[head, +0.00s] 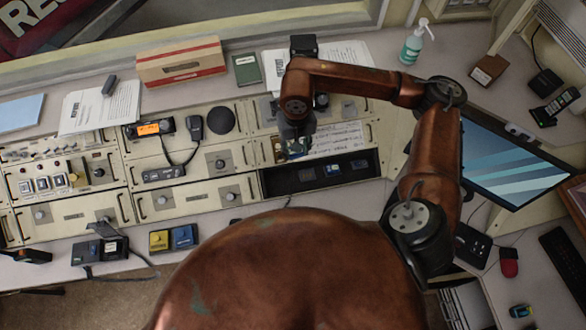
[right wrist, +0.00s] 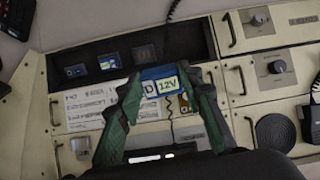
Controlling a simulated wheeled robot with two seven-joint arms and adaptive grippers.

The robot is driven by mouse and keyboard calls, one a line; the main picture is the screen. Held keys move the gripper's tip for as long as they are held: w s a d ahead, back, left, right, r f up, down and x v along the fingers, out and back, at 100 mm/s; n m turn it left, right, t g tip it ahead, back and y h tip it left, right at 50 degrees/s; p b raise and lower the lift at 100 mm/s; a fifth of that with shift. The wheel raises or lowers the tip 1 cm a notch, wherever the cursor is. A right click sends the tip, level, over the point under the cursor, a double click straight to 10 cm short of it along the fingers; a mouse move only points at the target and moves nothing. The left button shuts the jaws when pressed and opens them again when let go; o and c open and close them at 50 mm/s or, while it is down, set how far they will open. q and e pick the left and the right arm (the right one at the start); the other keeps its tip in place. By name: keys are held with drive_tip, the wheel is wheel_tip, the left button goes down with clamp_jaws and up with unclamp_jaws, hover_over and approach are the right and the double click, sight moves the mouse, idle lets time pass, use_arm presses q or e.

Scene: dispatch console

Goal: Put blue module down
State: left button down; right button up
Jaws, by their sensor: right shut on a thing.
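My right gripper (head: 294,147) is above the console's upper right panel. It is shut on a blue module (right wrist: 162,82), which shows a white "12V" label between the green fingers in the right wrist view. In the head view the module is mostly hidden by the gripper. A dark open bay (head: 285,184) lies just below and to the right of the gripper, with several small modules (head: 332,169) inside it. Another blue module (head: 185,237) and a yellow module (head: 158,241) lie side by side on the front desk. My left gripper is not in view.
White label cards (head: 335,138) lie on the panel above the bay. A radio with an orange display (head: 150,128) and a corded handset (head: 195,127) are to the left. A monitor (head: 520,165) stands to the right. A cardboard box (head: 180,62) stands behind the console.

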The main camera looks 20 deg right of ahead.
drive_tip(key=s+a+f+n+b, duration=0.15)
drive_tip(key=s+f+n, duration=0.3)
drive_tip(key=n, duration=1.35)
drive_tip(key=s+a+f+n+b, duration=0.15)
drive_tip(key=s+f+n, duration=0.35)
drive_tip(key=n, duration=1.3)
drive_tip(key=shift+m, duration=0.4)
drive_tip(key=w+d+f, duration=0.2)
drive_tip(key=w+f, duration=0.1)
drive_tip(key=w+d+f, duration=0.3)
drive_tip(key=w, duration=0.1)
drive_tip(key=w+d+f, duration=0.3)
drive_tip(key=w, duration=0.1)
drive_tip(key=shift+d+f, duration=0.2)
drive_tip(key=shift+f, duration=0.05)
drive_tip(key=shift+w+d+f, duration=0.35)
drive_tip(key=shift+f, duration=0.3)
wheel_tip(320, 180, down, 3)
drive_tip(key=shift+w+d+f, duration=0.1)
